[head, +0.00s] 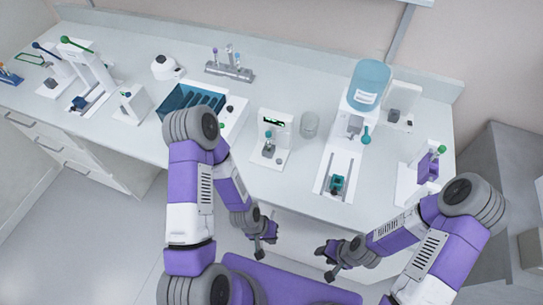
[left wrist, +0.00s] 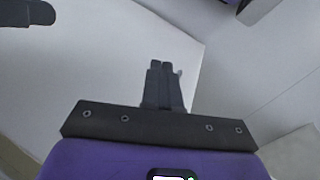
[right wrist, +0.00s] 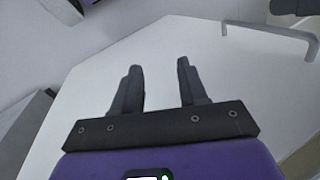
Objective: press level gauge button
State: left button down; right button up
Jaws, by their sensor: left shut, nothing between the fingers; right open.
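No level gauge is labelled legibly. A white upright stand (head: 273,129) with a dark window and green marking stands near the middle of the counter. It has a grey part and a small pale round spot on its base, but I cannot tell whether either is the button. My left gripper (head: 260,247) is in front of the counter's front edge, below this stand. It is shut and empty, with its fingers together in the left wrist view (left wrist: 161,66). My right gripper (head: 326,262) is also in front of the counter, further right. Its fingers are apart and empty in the right wrist view (right wrist: 159,68).
A blue tank (head: 369,85) stands on a white dispenser right of a clear beaker (head: 309,124). A teal block (head: 337,183) sits in a slotted white base. A purple-fitted stand (head: 429,168) is at right.

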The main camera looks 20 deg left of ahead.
jog(key=shift+s, duration=0.1)
jog(key=shift+o, duration=2.1)
jog(key=shift+r+p, duration=0.4)
jog(key=shift+p, duration=0.05)
pick_arm(q)
notch_tip(320, 180, up, 14)
jog(key=p, duration=1.3)
jog(key=w+r+n+t+p, duration=0.1)
jog(key=w+r+n+p, duration=0.1)
jog(key=w+r+n, duration=0.1)
jog(key=w+r+n+t+p, duration=0.1)
jog(key=w+r+n+p, duration=0.1)
jog(key=w+r+n, duration=0.1)
jog(key=w+d+r+n+t+p, duration=0.1)
jog(key=w+r+n, duration=0.2)
jog(key=w, duration=0.1)
jog(key=shift+w+r+t+h+p, duration=0.1)
jog(key=shift+r+t+h+p, duration=0.05)
jog(key=shift+t+h+p, duration=0.2)
jog(key=w+a+r+n+t, duration=0.4)
jog(key=w+a+r+n, duration=0.1)
jog(key=w+n, duration=0.5)
jog(key=shift+r+y, duration=0.45)
jog(key=shift+r, duration=0.2)
pick_arm(e)
notch_tip(320, 180, up, 19)
jog(key=shift+f, duration=0.15)
